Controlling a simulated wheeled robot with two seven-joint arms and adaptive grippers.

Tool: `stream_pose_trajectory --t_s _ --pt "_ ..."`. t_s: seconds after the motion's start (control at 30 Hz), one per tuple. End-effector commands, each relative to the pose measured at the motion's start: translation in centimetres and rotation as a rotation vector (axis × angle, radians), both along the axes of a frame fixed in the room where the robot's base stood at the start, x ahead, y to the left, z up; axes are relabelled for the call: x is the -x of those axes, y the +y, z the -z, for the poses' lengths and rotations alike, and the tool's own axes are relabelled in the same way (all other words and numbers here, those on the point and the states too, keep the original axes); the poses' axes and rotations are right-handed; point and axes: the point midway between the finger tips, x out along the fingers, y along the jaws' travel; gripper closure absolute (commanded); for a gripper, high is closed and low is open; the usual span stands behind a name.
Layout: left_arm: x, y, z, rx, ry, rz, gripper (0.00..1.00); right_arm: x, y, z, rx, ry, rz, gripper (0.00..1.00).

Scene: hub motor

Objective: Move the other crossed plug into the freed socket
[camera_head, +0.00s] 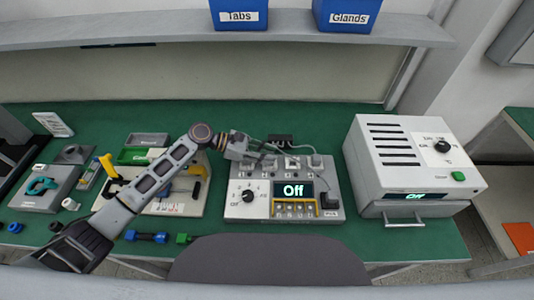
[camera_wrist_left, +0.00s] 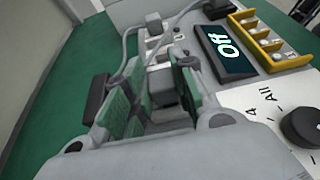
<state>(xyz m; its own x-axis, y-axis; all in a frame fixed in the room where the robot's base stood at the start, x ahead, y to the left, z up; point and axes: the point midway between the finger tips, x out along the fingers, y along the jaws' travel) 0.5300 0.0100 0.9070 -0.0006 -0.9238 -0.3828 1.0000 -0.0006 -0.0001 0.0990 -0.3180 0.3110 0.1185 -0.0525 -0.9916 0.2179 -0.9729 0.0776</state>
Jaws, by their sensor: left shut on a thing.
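The grey tester box (camera_head: 285,205) stands mid-bench, with a row of sockets along its back edge. My left gripper (camera_head: 262,158) is over the left part of that row. In the left wrist view its green-padded fingers (camera_wrist_left: 155,88) are shut on a grey plug (camera_wrist_left: 163,90). Whether this plug is seated or lifted is hard to tell. Another plug (camera_head: 315,162) with a grey cable stands at the right end of the row and shows beyond the fingers (camera_wrist_left: 153,20). A pale socket (camera_head: 292,163) lies between. Fingers hide the sockets at the left. My right gripper is not in view.
A black cable block (camera_head: 281,140) lies behind the tester, with grey cables looping near my fingers. A white oven-like unit (camera_head: 410,165) stands to the right. A tool board (camera_head: 165,195) and a grey case (camera_head: 45,190) are on the left.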

Motion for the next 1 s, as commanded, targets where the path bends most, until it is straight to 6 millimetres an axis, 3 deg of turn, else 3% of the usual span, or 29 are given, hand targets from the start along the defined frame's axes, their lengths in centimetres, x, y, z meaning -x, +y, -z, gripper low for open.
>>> stream_pose_trajectory --t_s 0.77,0.8,1.0 --pt "0.01 -0.02 0.56 0.0 -0.001 0.0 0.97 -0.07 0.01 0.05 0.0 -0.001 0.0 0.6" --pt "0.01 -0.02 0.56 0.0 -0.001 0.0 0.7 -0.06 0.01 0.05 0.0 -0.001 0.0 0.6" --pt "0.01 -0.02 0.55 0.0 -0.001 0.0 0.49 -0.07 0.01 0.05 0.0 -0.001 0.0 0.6"
